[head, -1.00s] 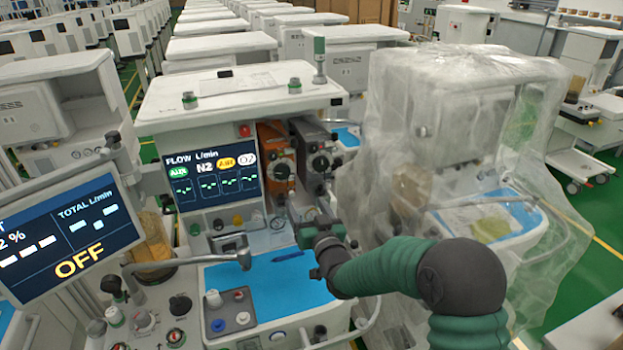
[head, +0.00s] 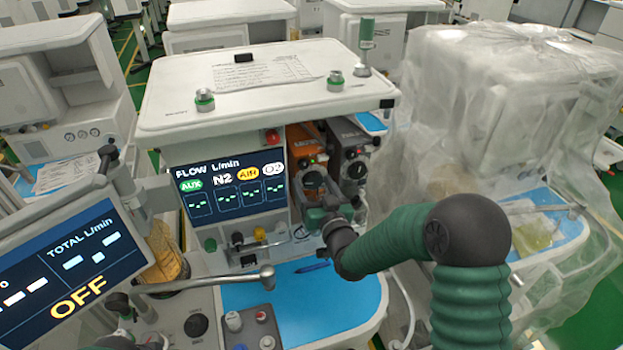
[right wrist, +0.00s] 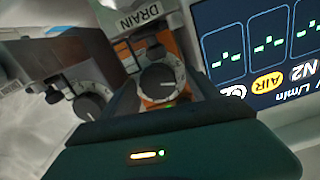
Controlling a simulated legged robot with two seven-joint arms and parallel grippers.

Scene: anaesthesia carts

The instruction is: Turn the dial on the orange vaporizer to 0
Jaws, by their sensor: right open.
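The orange vaporizer (head: 304,142) stands in the machine's front, right of the flow screen. Its dial (head: 312,179) is round, grey and black. In the right wrist view, the dial (right wrist: 159,82) shows just beyond my gripper, in front of the orange body (right wrist: 172,48). My right gripper (head: 316,204) is open and empty, just in front of and below this dial. The dial's numbers are too small to read.
A grey vaporizer (head: 348,142) with a similar dial (head: 355,171) stands close on the right. The flow screen (head: 235,190) is close on the left. A plastic-covered machine (head: 490,130) stands at right.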

